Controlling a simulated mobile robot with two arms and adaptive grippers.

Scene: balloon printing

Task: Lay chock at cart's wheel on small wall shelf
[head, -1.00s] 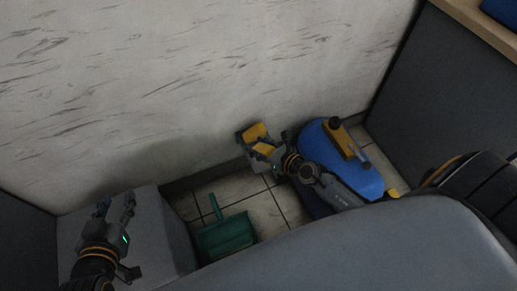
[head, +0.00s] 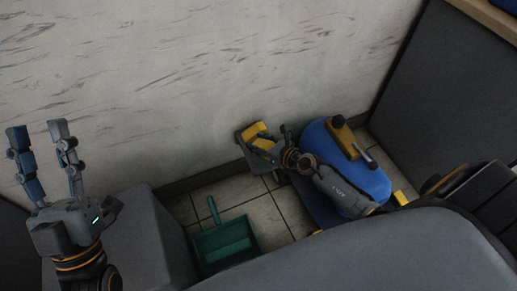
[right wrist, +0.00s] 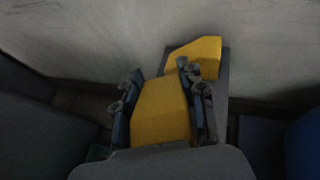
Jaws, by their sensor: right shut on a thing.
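A yellow wedge-like chock (right wrist: 160,112) is between the fingers of my right gripper (right wrist: 161,98), which is shut on it. In the head view my right gripper (head: 267,147) is low by the wall, at the small grey shelf (head: 241,142). A second yellow block (head: 254,130) sits on the shelf; it also shows beyond the held chock in the right wrist view (right wrist: 198,56). I cannot tell whether the held chock touches the shelf. My left gripper (head: 40,130) is open and empty at the left. The blue cart load (head: 345,175) lies under my right arm; its wheels are mostly hidden.
A green dustpan (head: 225,243) is on the tiled floor (head: 262,213) left of the cart. A grey box (head: 145,235) stands at the left. A dark panel (head: 445,85) closes the right side, and the marbled wall (head: 230,70) the back.

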